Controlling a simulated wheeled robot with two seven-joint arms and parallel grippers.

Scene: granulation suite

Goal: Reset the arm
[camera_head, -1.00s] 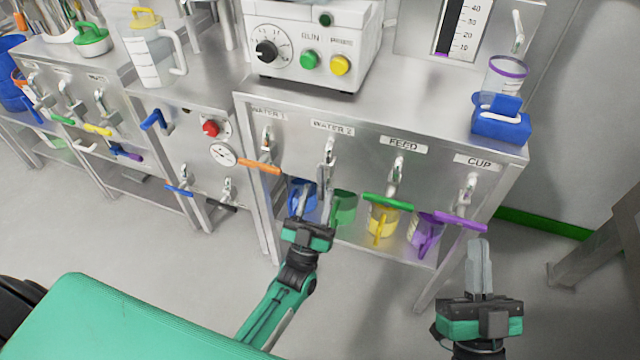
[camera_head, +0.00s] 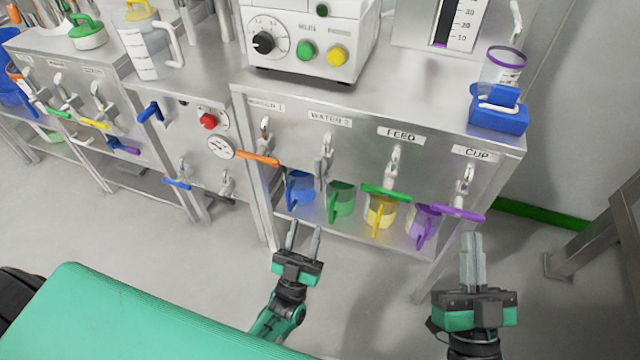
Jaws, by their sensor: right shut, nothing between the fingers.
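My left gripper (camera_head: 304,238) is in front of the steel bench, below the tap labelled WATER 2 (camera_head: 324,160). Its two fingers point up and away from me with a gap between them, and nothing is held. It is apart from the taps and cups. My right gripper (camera_head: 472,258) is at the lower right, in front of and below the tap labelled CUP. Its fingers are together, with nothing between them.
Blue (camera_head: 299,190), green (camera_head: 341,202), yellow (camera_head: 381,213) and purple (camera_head: 423,224) cups stand on the shelf under the taps. Orange (camera_head: 258,159), green (camera_head: 386,193) and purple (camera_head: 459,214) tap handles stick out. Floor is clear before the bench.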

